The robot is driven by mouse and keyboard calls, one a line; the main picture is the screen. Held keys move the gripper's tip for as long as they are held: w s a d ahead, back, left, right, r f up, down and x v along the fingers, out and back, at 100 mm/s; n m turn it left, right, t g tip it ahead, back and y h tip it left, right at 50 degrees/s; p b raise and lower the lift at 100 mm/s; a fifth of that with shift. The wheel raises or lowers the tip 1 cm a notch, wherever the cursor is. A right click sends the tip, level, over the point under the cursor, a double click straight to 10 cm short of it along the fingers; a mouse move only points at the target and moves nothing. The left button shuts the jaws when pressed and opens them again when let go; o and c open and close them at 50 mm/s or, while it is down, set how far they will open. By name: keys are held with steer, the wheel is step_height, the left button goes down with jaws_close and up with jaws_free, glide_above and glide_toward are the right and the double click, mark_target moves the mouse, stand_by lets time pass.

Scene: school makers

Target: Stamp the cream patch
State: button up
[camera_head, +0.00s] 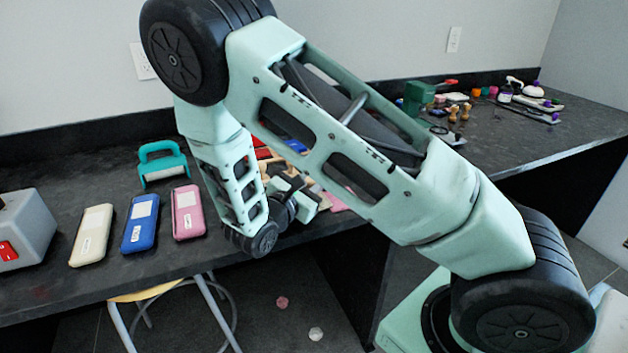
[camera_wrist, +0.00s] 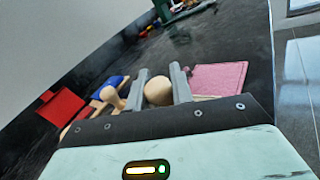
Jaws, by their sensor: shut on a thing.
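In the wrist view, my gripper (camera_wrist: 159,76) is shut on a round wooden knob (camera_wrist: 158,92), which looks like a stamp handle. Whatever is under the knob is hidden. A pink square patch (camera_wrist: 220,77) lies just right of the fingers. A red patch (camera_wrist: 62,107) and a blue patch (camera_wrist: 115,84) lie to the left, with another wooden handle (camera_wrist: 108,95) by the blue one. In the head view, a cream slab with a white label (camera_head: 92,236) lies on the left of the bench; I cannot tell a separate cream patch.
A blue case (camera_head: 140,222) and a pink case (camera_head: 187,212) lie right of the cream slab. A teal roller (camera_head: 162,165) stands behind them. A grey box with a red switch (camera_head: 22,228) is at far left. A green object (camera_head: 418,97) and small tools crowd the far right bench.

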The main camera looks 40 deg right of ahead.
steer(key=shift+r+p, duration=3.1)
steer(key=shift+r, duration=0.4)
